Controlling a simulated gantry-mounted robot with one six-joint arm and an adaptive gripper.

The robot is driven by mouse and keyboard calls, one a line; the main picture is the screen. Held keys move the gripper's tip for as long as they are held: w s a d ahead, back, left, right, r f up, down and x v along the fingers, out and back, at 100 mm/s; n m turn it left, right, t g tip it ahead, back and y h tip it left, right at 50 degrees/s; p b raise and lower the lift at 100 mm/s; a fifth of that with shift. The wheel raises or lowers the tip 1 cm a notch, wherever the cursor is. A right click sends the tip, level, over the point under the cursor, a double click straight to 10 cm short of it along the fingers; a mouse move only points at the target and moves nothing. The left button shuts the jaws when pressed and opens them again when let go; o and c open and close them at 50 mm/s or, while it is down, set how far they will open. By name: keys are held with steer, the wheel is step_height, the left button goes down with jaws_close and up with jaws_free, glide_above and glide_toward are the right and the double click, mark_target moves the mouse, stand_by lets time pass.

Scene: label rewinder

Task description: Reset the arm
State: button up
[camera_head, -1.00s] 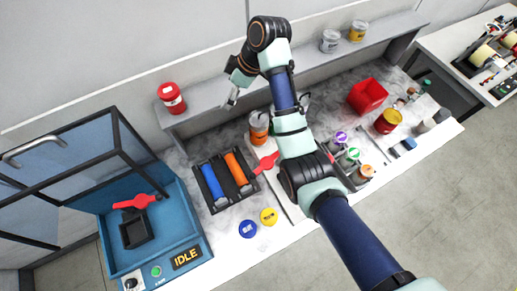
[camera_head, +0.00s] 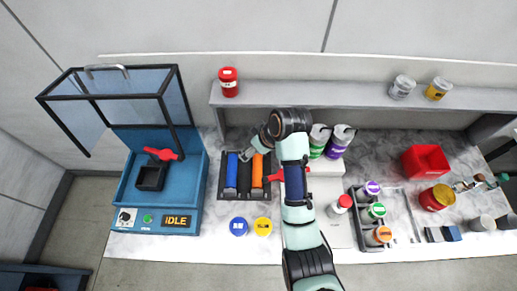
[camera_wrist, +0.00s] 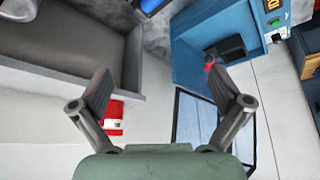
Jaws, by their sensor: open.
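My arm rises from the bottom middle of the head view over the worktop, its elbow bent near the shelf. My gripper (camera_head: 247,153) hangs at the upper edge of the black rack (camera_head: 222,190), which holds a blue roller (camera_head: 231,172) and an orange roller (camera_head: 257,172). In the wrist view my gripper (camera_wrist: 160,84) is open, with its two fingers apart and nothing between them. My arm hides part of the worktop middle.
The blue machine (camera_head: 190,180) with its lid raised and an IDLE display stands at left. A red jar (camera_head: 228,82) sits on the shelf (camera_head: 300,94); it also shows in the wrist view (camera_wrist: 113,125). A red bin (camera_head: 425,161) and a grey tray of bottles (camera_head: 358,215) are at right.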

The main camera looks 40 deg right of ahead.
stand_by(0.3)
steer(key=s+a+r+t, duration=0.2)
steer(key=a+r, duration=0.2)
steer(key=a, duration=0.4)
steer(key=s+a+r+m+t, duration=0.1)
steer(key=s+a+r+t, duration=0.2)
steer(key=a, duration=0.6)
steer(key=s+a+r+t, duration=0.2)
steer(key=a+r, duration=0.3)
steer(key=a, duration=0.4)
steer(key=shift+s+h, duration=0.35)
steer(key=shift+h, duration=0.05)
